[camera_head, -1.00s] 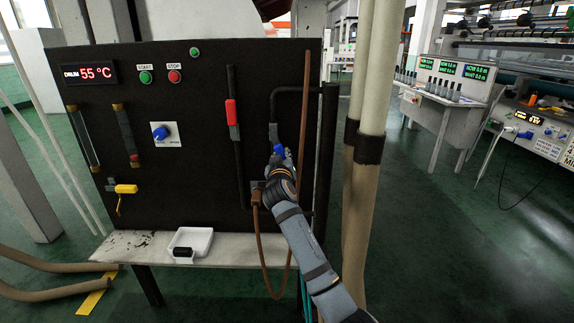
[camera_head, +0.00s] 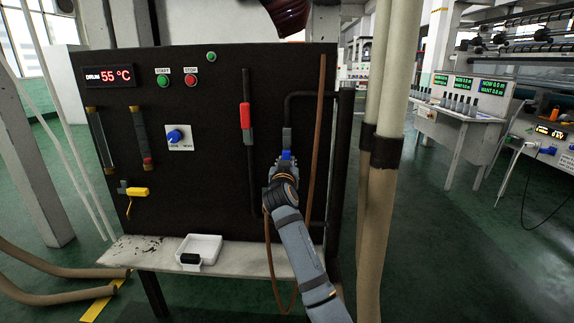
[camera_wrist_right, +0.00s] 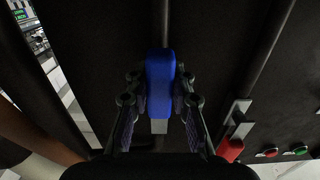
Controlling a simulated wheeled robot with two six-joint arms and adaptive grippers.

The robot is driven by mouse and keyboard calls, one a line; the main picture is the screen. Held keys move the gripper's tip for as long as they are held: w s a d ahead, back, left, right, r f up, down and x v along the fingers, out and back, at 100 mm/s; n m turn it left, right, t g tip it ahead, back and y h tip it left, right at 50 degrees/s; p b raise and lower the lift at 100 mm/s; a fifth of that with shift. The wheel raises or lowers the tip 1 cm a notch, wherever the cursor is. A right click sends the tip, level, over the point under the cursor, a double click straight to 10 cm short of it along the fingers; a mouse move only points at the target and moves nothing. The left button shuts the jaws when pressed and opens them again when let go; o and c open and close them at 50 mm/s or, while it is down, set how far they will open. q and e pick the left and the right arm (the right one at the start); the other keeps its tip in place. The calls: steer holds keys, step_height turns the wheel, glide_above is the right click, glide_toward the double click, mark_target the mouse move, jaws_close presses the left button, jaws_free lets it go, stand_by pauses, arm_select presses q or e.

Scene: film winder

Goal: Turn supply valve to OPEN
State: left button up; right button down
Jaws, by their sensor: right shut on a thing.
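The blue valve handle (camera_head: 287,155) is on a black pipe at the right of the dark panel, below the pipe's bend. My right gripper (camera_head: 285,165) is at it, and my arm hides much of the lower pipe. In the right wrist view the blue handle (camera_wrist_right: 160,82) lies between the two fingers of my right gripper (camera_wrist_right: 158,100), which is shut on it. The handle runs along the pipe line in that view. A red-handled valve (camera_head: 246,116) is on the vertical pipe to its left. My left gripper is not in view.
A yellow valve handle (camera_head: 137,192), a blue selector knob (camera_head: 174,136) and START and STOP buttons are on the panel. A white tray (camera_head: 204,245) is on the ledge. Thick beige pipes (camera_head: 380,190) stand close to the right of my arm. A brown hose (camera_head: 315,130) hangs near it.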

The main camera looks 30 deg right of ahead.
steer(key=shift+f, duration=0.15)
steer(key=c, duration=1.1)
jaws_free()
steer(key=shift+a, duration=0.1)
steer(key=v, duration=1.2)
steer(key=shift+s, duration=0.1)
